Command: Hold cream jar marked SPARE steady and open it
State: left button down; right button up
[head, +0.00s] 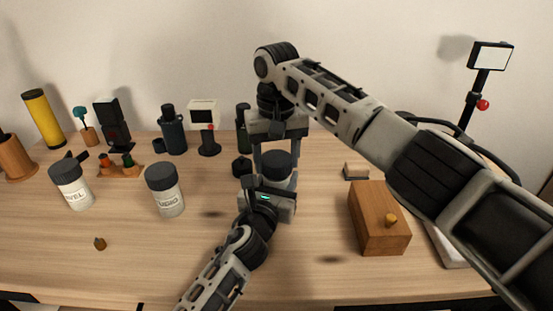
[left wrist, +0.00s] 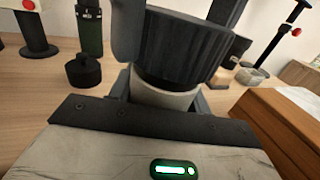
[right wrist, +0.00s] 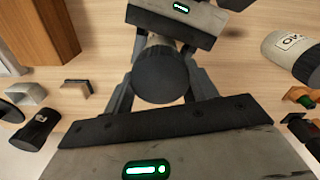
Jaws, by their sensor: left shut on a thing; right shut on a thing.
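A jar with a pale body (left wrist: 165,96) and a black ribbed lid (head: 277,163) stands between my two grippers; no label on it is readable from here. My left gripper (head: 274,190) comes in from the front and is shut on the pale body, low down. My right gripper (head: 275,145) reaches down from above and is shut on the black lid, one finger on each side. The lid's round top (right wrist: 162,75) fills the gap between the right fingers in the right wrist view. The lid sits on the body, with no clear gap between them.
Two other black-lidded jars stand to the left, one (head: 72,187) reading "VEL", one (head: 166,194) reading "UDIO". A wooden box (head: 376,225) with a knob is at right. Bottles, a yellow tube (head: 43,118) and stands line the back. The front centre-left table is mostly clear.

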aim_at(276, 158)
jog(key=shift+r, duration=2.05)
pick_arm(q)
jog(key=c, duration=0.6)
grip_release()
